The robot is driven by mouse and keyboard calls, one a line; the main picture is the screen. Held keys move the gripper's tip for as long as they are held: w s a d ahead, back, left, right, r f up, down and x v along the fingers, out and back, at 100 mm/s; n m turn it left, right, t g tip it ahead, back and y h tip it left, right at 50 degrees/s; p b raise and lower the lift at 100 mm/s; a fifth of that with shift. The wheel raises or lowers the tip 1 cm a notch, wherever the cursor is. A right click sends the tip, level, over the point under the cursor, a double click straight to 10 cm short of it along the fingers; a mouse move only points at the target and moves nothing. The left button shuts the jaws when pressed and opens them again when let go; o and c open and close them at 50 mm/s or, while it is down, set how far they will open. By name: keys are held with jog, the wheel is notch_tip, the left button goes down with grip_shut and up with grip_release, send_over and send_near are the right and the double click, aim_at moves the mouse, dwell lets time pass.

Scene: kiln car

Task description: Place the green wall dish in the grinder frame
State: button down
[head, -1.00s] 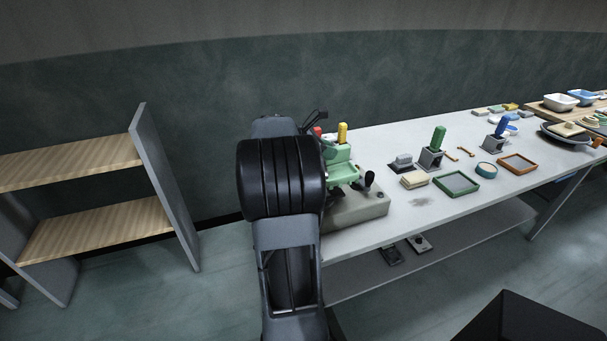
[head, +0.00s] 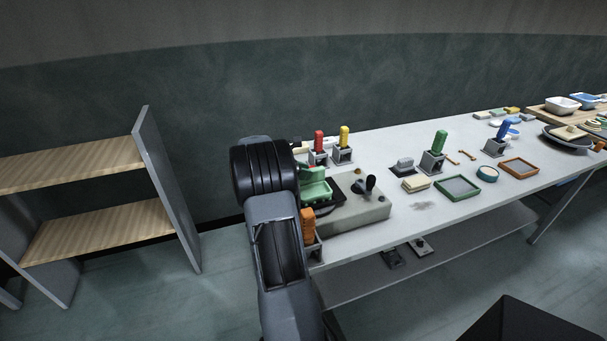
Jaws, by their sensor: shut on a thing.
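The light green wall dish (head: 315,187) shows just right of my arm in the head view, above the left end of the table. It appears tilted, and its left part is hidden. My gripper is mostly hidden behind my own arm, and it is shut on the dish. A squat grey-beige unit (head: 358,213) with a dark frame-like edge and a black knob (head: 370,183) stands just right of the dish; it looks like the grinder. I cannot tell whether the dish touches it.
Red (head: 319,140), yellow (head: 344,136) and green (head: 439,141) handles stand in grey holders. An orange block (head: 307,225) stands close by my arm. A green-rimmed tray (head: 457,187) and an orange-rimmed tray (head: 519,167) lie right. Shelves (head: 95,225) stand left.

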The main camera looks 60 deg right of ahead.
jog(key=shift+f, duration=0.3)
jog(key=shift+f, duration=0.15)
jog(key=c, duration=0.9)
grip_release()
